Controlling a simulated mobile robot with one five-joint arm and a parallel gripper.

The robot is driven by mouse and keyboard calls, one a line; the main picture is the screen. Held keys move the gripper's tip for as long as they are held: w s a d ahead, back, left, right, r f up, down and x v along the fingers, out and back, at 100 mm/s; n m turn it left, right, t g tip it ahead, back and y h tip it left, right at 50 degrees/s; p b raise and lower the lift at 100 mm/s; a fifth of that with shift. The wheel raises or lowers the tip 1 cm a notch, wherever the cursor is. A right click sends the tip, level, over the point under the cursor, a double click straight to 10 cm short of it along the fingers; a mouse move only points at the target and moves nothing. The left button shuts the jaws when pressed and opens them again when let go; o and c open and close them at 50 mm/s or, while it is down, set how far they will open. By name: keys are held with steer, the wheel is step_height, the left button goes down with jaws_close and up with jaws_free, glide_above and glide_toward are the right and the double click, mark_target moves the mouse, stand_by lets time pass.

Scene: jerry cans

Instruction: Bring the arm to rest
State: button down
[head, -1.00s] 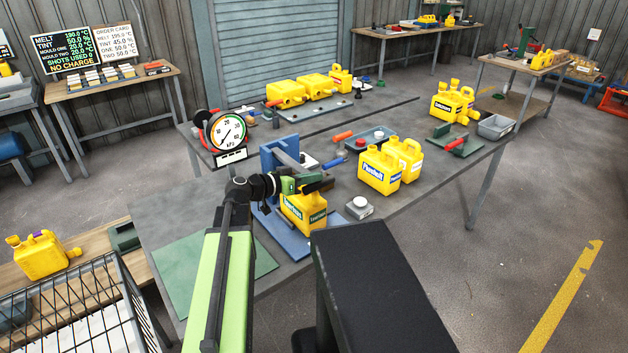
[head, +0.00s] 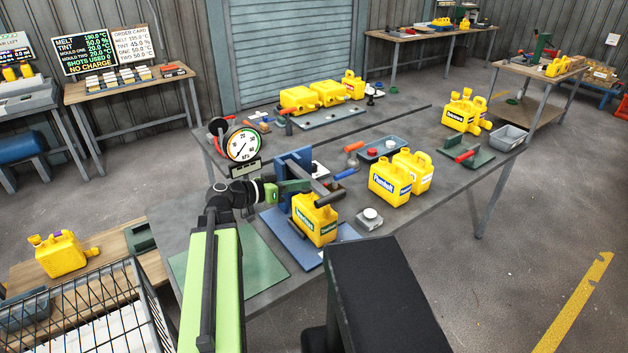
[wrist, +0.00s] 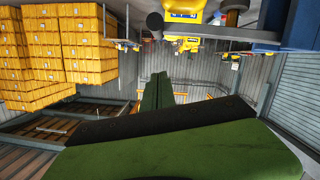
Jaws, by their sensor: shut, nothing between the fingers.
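My gripper (head: 306,186) is at the end of my green and black arm, in front of the blue stand (head: 283,180) in the head view. Its fingers are shut and empty. A yellow jerry can (head: 305,220) with a green label stands on the stand's blue base, just below and right of the gripper. In the wrist view my gripper (wrist: 158,90) shows as green fingers close together, with nothing held between them. Whether the fingers touch the stand cannot be told.
A round gauge (head: 243,144) stands behind my arm. A pair of yellow cans (head: 390,183) and a white button box (head: 370,217) are to the right. A wire basket (head: 95,310) is at lower left. The green mat (head: 262,262) is bare.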

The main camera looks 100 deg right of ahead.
steer(key=shift+w+a+r, duration=0.15)
steer(key=shift+w+a, duration=0.1)
steer(key=shift+w, duration=0.4)
